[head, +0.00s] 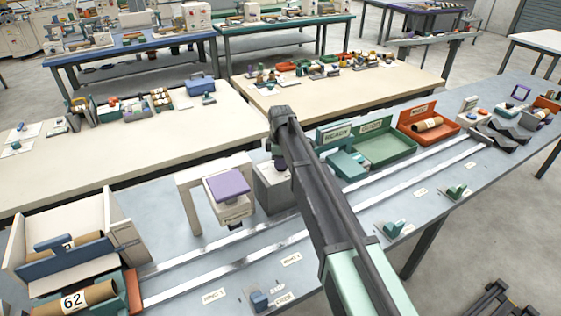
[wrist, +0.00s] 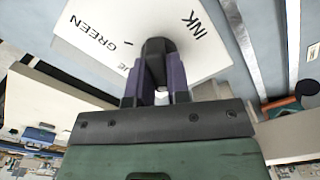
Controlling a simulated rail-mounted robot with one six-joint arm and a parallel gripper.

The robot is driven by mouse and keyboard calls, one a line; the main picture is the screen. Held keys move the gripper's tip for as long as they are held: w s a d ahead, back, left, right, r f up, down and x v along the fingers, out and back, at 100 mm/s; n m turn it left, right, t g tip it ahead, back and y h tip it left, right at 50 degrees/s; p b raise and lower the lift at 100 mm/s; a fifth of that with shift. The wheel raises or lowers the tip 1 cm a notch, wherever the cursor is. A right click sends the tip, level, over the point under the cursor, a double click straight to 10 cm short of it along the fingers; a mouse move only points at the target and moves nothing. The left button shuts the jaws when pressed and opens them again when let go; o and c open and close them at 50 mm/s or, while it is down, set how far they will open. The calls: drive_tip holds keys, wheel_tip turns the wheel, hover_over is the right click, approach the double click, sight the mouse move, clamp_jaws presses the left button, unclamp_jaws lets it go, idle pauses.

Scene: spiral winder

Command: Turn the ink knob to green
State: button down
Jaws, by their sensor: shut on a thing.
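In the wrist view my gripper (wrist: 158,70) has its two purple fingers on either side of a dark rounded ink knob (wrist: 157,47) and is shut on it. The knob stands on a white panel (wrist: 120,25) printed INK and GREEN, with another word partly hidden by the finger. A small dark mark lies beside GREEN. The knob's pointer is hidden, so its setting cannot be told.
A stand with a purple pad (head: 228,185) is just left of the box. Two pale rails (head: 225,245) run along the bench in front. Green (head: 385,148) and orange (head: 428,120) trays lie to the right. A cardboard tube marked 62 (head: 75,298) lies at the lower left.

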drive_tip(key=shift+m, duration=0.3)
drive_tip(key=m, duration=1.1)
drive_tip(key=shift+w, duration=0.15)
drive_tip(key=shift+d, duration=0.1)
idle(0.4)
drive_tip(key=c, duration=1.1)
unclamp_jaws()
drive_tip(key=shift+r, duration=0.1)
